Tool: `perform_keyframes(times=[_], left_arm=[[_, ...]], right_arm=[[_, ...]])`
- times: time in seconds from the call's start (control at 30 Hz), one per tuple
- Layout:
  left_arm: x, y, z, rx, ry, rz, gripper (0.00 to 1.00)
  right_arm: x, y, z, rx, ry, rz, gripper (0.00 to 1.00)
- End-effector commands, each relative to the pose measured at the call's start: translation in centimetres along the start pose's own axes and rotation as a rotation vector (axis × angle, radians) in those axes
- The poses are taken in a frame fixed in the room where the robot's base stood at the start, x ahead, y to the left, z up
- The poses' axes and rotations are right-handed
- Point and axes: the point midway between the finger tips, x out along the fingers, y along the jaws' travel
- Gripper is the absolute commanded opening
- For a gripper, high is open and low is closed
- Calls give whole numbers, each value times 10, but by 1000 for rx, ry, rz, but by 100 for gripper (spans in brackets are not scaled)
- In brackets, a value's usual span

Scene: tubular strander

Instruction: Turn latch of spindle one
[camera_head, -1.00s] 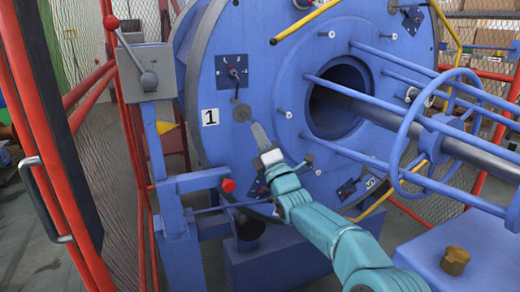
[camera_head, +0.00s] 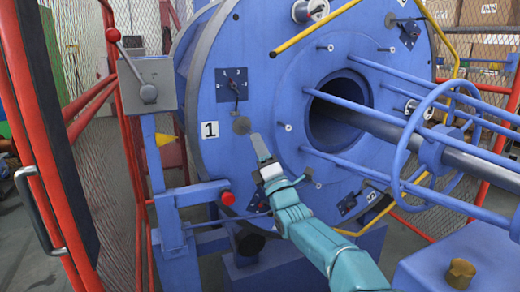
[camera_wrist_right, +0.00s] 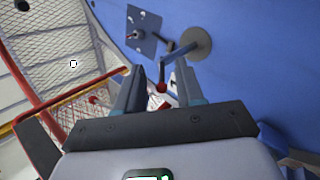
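My right gripper (camera_head: 259,146) is just below right of the disc. In the wrist view its fingers (camera_wrist_right: 158,92) stand apart. My left gripper is out of view.
A blue handwheel (camera_head: 405,140) and long blue rods stand at the right. A grey lever box (camera_head: 148,80) on a blue post and a red-framed mesh gate (camera_head: 40,120) are at the left.

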Motion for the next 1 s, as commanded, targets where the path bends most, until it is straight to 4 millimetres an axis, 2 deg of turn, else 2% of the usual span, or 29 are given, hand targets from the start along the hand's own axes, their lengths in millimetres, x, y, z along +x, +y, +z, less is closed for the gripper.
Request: perform_keyframes(times=[0.17,0.27,0.47,0.8,1.0], left_arm=[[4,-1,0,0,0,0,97],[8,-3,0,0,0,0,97],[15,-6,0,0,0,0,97],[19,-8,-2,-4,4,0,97],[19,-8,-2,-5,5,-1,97]], right_arm=[[-7,-2,0,1,1,-2,37],[-19,-3,-1,1,2,-3,37],[-52,-2,-1,2,2,-4,37],[-124,-1,1,0,-1,-3,37],[-154,0,0,0,0,-1,37]])
